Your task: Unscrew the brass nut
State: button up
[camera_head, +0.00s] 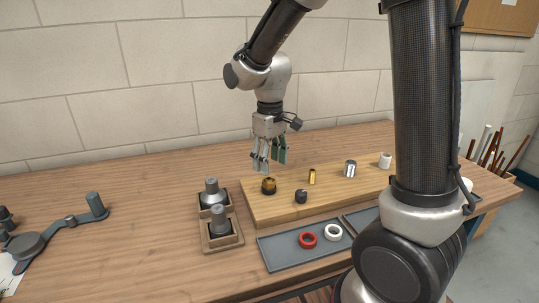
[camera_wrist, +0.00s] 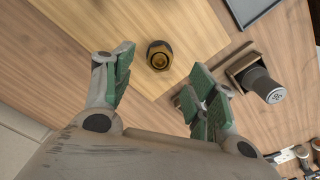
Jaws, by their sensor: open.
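The brass nut (camera_head: 269,186) sits near the left end of a light wooden board on the bench. It looks like a dark fitting with a brass ring on it. In the wrist view the brass nut (camera_wrist: 159,56) is seen from above, beyond the fingertips and roughly between them. My gripper (camera_head: 268,164) is above the nut, pointing down, and apart from it. The green-padded fingers of my gripper (camera_wrist: 160,77) are spread open with nothing between them.
The wooden board (camera_head: 258,211) also bears a dark fitting (camera_head: 301,196), a brass cylinder (camera_head: 312,177), a metal cylinder (camera_head: 350,169) and a white piece (camera_head: 385,160). Wooden holders (camera_head: 238,240) with grey-topped pieces stand left. A grey tray (camera_head: 281,262) holds a red ring (camera_head: 307,240) and a white ring (camera_head: 333,232).

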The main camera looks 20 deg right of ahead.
aim_at(270, 178)
notch_tip(270, 178, down, 6)
jog(key=shift+f, duration=0.1)
jog(key=shift+c, duration=0.4)
jog(key=c, duration=1)
jog(key=n, duration=0.4)
jog(key=shift+n, duration=0.3)
jog(key=n, duration=0.4)
jog(key=shift+w+d+r, duration=0.1)
jog(key=shift+r, duration=0.1)
jog(key=n, duration=0.5)
jog(key=shift+w, duration=0.1)
jog(key=n, duration=0.4)
jog(key=shift+r, duration=0.15)
jog(key=o, duration=1.9)
